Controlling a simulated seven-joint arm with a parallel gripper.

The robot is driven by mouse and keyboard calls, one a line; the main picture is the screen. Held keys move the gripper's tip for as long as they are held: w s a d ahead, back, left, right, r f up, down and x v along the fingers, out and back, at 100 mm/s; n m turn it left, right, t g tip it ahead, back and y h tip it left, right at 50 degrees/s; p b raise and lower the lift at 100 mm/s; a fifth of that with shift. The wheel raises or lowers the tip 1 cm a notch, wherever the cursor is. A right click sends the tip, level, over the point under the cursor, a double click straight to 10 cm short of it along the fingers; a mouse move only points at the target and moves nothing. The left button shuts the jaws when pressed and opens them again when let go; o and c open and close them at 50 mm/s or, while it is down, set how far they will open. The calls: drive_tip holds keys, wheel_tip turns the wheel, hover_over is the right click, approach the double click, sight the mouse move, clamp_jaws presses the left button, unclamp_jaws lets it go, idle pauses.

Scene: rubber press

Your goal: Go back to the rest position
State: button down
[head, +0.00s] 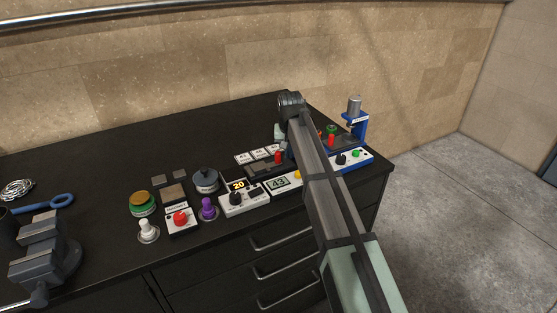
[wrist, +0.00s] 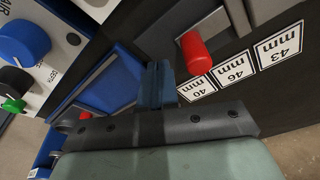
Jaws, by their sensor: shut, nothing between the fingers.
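My gripper shows in the wrist view (wrist: 157,85) with its blue-grey fingers together and nothing between them. It hangs over the bench equipment, near a red handle (wrist: 194,53) and a blue surface (wrist: 112,85). In the head view my arm reaches from the lower right over the bench to the right-hand devices. There the arm hides part of the equipment, and the fingers cannot be made out.
The bench's back left is clear.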

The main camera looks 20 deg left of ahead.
wheel_tip(320, 180, up, 10)
idle(1.4)
idle(1.2)
